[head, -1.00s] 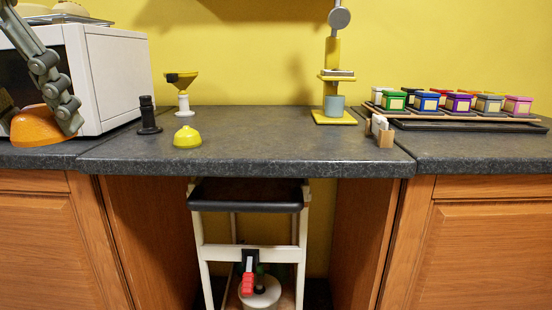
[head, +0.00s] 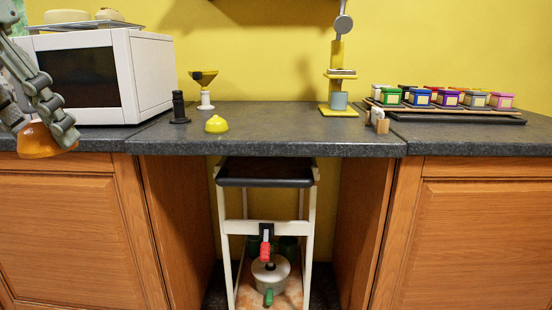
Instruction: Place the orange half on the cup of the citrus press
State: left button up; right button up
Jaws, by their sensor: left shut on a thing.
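The orange half (head: 37,142) is an orange dome at the left edge of the head view. My left gripper (head: 41,126) is shut on it from above, with fingers on either side. It appears in front of the counter's front edge, below the microwave. The citrus press (head: 337,85) is a tall yellow stand with a grey round top, at the back of the counter, right of centre. Its middle holds a yellow plate with a greyish part. A blue-grey mug (head: 338,101) stands on its yellow base. My right gripper is not in view.
A white microwave (head: 150,75) stands at left. A black cylinder (head: 179,108), a yellow funnel on a white stand (head: 205,88) and a yellow dome (head: 216,125) stand left of centre. Colored boxes (head: 447,98) line the right. The middle counter (head: 280,125) is clear.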

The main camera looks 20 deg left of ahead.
aim_at(47, 143)
pick_arm(q)
jog(key=w+a+f+m+h+p, duration=0.1)
jog(key=w+a+f+m+h, duration=0.1)
jog(key=w+f+m, duration=0.3)
jog(key=shift+a+f+m+g+h, duration=0.4)
jog(key=shift+a+f+m, duration=0.4)
jog(key=shift+f+m, duration=0.6)
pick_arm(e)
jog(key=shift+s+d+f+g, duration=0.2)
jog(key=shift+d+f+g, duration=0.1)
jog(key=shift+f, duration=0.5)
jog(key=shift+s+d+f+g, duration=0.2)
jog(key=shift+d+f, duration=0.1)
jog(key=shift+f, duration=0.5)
pick_arm(q)
jog(key=shift+w+f, duration=0.1)
jog(key=shift+f, duration=0.25)
